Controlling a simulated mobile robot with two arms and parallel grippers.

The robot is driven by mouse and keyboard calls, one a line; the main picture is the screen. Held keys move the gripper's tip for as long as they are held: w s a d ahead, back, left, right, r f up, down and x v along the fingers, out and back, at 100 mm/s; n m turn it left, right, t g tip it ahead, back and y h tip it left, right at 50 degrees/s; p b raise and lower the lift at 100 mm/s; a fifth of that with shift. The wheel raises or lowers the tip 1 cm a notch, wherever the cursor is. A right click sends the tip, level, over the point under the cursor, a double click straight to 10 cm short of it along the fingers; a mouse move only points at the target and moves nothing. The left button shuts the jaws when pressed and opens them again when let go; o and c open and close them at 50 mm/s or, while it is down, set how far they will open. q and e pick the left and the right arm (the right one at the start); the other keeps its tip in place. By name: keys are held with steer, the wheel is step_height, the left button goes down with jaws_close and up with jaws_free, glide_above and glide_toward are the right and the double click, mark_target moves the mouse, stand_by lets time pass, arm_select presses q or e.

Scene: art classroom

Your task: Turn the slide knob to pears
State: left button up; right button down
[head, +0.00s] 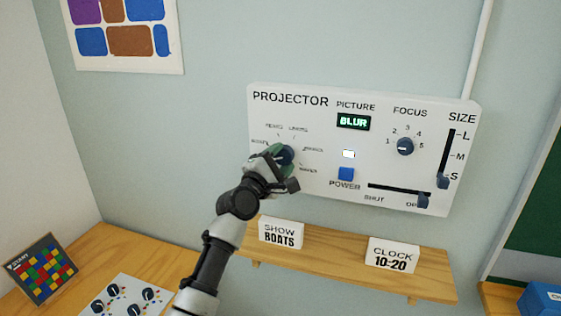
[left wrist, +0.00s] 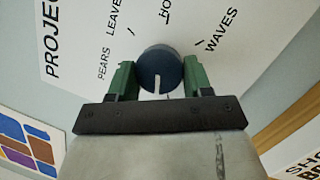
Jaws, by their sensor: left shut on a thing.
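The slide knob (head: 287,155) is a round dark blue dial at the left of the white projector panel (head: 320,195). My left gripper (head: 276,155) is shut on it, one green finger on each side. In the left wrist view the knob (left wrist: 160,67) has a white pointer line aimed at the bottom of the picture, toward the panel's left side. Labels on the pointer's side are hidden by the gripper. My right gripper is not in view.
The panel also has a focus knob (head: 405,146), a blue power button (head: 346,174) and two sliders. Its picture display (head: 353,122) reads BLUR. Below, a wooden shelf (head: 335,268) carries a SHOW BOATS sign (head: 281,234) and a clock sign (head: 392,254) reading 10:20.

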arm_select(q)
steer(key=m, duration=0.2)
steer(key=m+g, duration=0.1)
steer(key=m, duration=0.1)
steer(key=shift+a+r+g, duration=0.1)
steer(key=shift+g, duration=0.2)
steer(key=m+g+p, duration=0.1)
steer(key=m, duration=0.3)
steer(key=shift+r, duration=0.15)
steer(key=m+g+y+p, duration=0.1)
steer(key=m+p, duration=0.1)
steer(key=m, duration=0.2)
steer(key=shift+r, duration=0.15)
steer(key=shift+m+g+y+p, duration=0.3)
steer(key=shift+m+y+p, duration=0.75)
steer(key=shift+m, duration=0.95)
steer(key=shift+h, duration=0.25)
steer(key=o, duration=0.9)
steer(key=shift+s, duration=0.1)
